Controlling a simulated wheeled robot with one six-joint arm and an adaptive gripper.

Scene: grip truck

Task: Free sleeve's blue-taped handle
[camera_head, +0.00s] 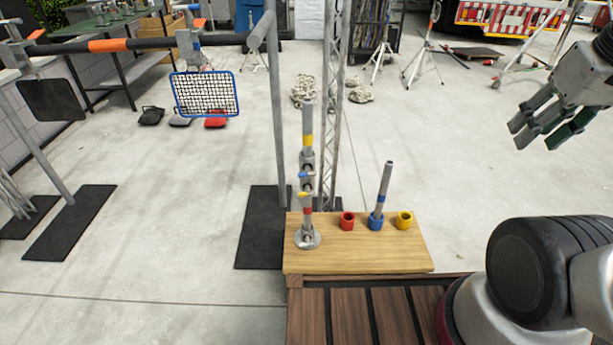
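A grey upright post (308,125) stands on a round flange at the left of the wooden board, with a yellow band high up and a red band low down. A grey sleeve (308,185) sits around its middle. A small blue-taped handle (305,174) sticks out of the sleeve, above a yellow-taped one (303,194). Whether the handles are locked in is too small to tell. A separate grey rod (385,180) with a blue band stands slightly tilted in the blue cup (376,222). My gripper (532,136) is open and empty at the upper right, far from the post.
A red cup (347,220) and a yellow cup (404,220) flank the blue cup on the wooden board (350,260). A tall pole (277,130) and a lattice mast (333,90) rise close behind the post. A blue-framed net panel (206,94) hangs at the left.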

